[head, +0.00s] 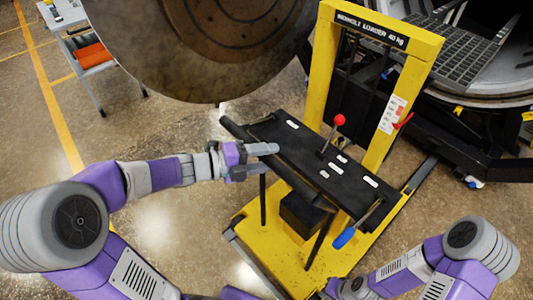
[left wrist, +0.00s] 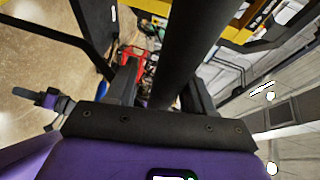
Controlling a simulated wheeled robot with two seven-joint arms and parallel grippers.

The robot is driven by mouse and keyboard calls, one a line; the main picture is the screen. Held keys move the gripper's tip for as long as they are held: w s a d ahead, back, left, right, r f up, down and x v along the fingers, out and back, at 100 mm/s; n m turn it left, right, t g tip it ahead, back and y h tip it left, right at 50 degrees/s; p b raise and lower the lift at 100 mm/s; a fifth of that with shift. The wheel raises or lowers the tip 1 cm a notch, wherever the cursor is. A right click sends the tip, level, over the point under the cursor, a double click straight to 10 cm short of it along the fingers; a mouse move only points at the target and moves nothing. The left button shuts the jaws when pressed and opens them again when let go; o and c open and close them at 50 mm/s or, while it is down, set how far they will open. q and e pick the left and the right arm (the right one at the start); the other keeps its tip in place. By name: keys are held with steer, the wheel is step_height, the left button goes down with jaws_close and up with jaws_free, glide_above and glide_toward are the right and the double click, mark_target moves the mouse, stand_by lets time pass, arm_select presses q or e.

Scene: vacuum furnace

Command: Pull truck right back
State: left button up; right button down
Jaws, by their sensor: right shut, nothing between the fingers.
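The truck is a yellow loader with a yellow upright frame (head: 325,70) and a yellow base (head: 262,245). It carries a black deck (head: 290,140) with a red-knobbed lever (head: 339,120). A black push bar (head: 290,180) runs along its near side, with a blue grip (head: 344,238) at the lower right. My left gripper (head: 262,160) is at the bar's upper left part. In the left wrist view the dark bar (left wrist: 190,50) passes between its fingers, with a gap visible beside it. My right gripper (head: 331,290) is low at the bottom edge, away from the bar; its fingertips are hardly visible.
A large round metal door (head: 215,45) hangs at the top, close behind the truck. The furnace (head: 490,85) is at the upper right. A small cart with an orange bin (head: 92,54) stands at the upper left. Floor on the left is clear.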

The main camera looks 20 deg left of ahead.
arm_select(q)
steer(key=shift+o, duration=0.4)
steer(key=shift+d+r, duration=0.1)
steer(key=shift+s+a, duration=0.1)
steer(key=shift+a, duration=0.1)
steer(key=p+v, duration=0.1)
steer(key=v, duration=0.6)
steer(key=shift+p, duration=0.35)
steer(key=shift+s, duration=0.1)
